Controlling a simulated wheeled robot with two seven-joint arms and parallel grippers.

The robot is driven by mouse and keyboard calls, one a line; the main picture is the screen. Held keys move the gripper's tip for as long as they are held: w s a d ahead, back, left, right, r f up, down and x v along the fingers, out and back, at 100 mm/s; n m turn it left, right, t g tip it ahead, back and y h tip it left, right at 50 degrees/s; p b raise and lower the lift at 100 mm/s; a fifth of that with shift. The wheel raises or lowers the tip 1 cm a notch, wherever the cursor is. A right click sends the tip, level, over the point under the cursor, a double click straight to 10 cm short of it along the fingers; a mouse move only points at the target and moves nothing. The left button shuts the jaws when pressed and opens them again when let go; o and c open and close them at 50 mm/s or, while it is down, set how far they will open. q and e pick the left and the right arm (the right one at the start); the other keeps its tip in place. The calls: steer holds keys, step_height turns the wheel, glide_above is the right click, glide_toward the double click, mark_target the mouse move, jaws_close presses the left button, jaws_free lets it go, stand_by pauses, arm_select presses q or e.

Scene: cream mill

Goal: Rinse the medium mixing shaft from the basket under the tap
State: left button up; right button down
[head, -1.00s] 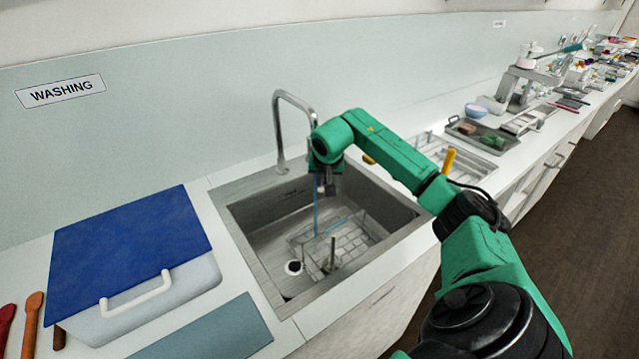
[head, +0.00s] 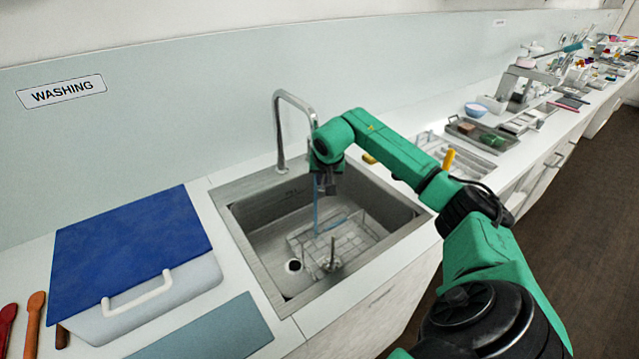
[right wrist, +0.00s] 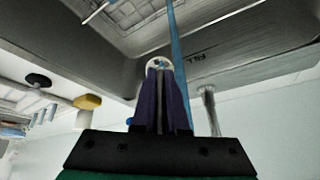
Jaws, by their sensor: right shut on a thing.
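My right gripper (head: 326,190) is over the sink, close to the blue water stream (head: 316,215) below the tap (head: 279,130). Its fingers, also in the right wrist view (right wrist: 163,75), are shut on a mixing shaft that they mostly hide; its size cannot be told. The stream (right wrist: 179,70) passes just right of the fingers there. A wire basket (head: 365,240) stands in the sink (head: 262,240). A thin upright metal rod (head: 332,258) shows at the basket's front; I cannot tell whether it is part of the held shaft. My left gripper is not in view.
A blue-lidded box (head: 130,240) stands left of the sink. A rack (head: 435,147) and a tray (head: 490,138) stand to its right. The sink's walls and rim surround the gripper's space.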

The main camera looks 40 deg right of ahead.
steer(key=shift+a, duration=0.5)
steer(key=shift+s+d+f, duration=0.1)
steer(key=shift+s, duration=0.2)
steer(key=s+b, duration=0.7)
steer(key=b, duration=0.1)
steer(key=shift+s+d, duration=0.15)
steer(key=shift+s, duration=0.1)
stand_by(0.9)
